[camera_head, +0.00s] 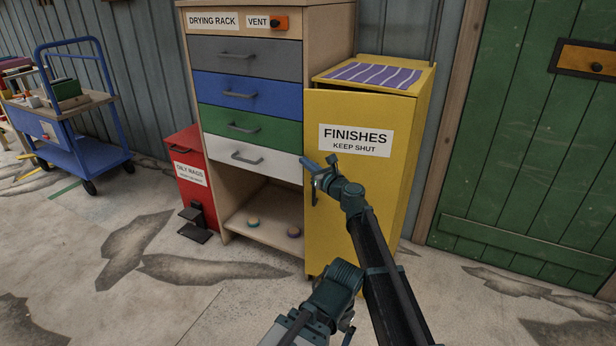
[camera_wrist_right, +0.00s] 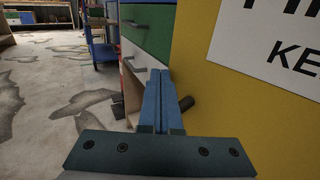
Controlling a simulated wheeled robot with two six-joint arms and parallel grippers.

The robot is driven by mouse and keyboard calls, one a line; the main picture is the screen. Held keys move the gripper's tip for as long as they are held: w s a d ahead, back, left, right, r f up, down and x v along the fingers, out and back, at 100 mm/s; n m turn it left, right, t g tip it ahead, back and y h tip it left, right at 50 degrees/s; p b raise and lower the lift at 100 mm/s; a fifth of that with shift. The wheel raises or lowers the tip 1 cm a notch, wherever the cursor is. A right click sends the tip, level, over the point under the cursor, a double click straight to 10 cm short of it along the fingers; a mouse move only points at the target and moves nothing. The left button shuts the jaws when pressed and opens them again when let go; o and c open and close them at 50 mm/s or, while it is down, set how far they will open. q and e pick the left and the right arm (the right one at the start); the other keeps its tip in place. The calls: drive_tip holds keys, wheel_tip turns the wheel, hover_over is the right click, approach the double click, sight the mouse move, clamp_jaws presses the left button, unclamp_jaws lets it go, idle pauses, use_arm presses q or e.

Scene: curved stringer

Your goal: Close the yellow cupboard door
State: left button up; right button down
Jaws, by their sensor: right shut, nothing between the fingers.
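The yellow cupboard (camera_head: 421,130) stands right of the drying rack. Its yellow door (camera_head: 365,200) bears a white label (camera_head: 355,140) reading "FINISHES KEEP SHUT". The door's left edge stands slightly forward of the cupboard, with a thin dark gap under the top, so it looks a little ajar. My right gripper (camera_head: 312,172) is at the door's left edge, fingers together and empty. In the right wrist view the shut fingers (camera_wrist_right: 157,85) are beside a dark handle (camera_wrist_right: 186,103) on the door (camera_wrist_right: 225,105); contact is unclear. My left gripper is not in view.
The wooden drying rack (camera_head: 330,35) with several coloured drawers (camera_head: 250,95) stands directly left of the cupboard. A red oily-rags bin (camera_head: 185,150) and a blue trolley (camera_head: 80,160) are further left. A green door (camera_head: 530,130) is at right. Cracked floor in front is open.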

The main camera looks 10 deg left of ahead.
drive_tip(key=w, duration=0.6)
drive_tip(key=shift+w, duration=0.1)
drive_tip(key=shift+w+d, duration=0.15)
drive_tip(key=shift+w, duration=0.75)
drive_tip(key=shift+s, duration=0.1)
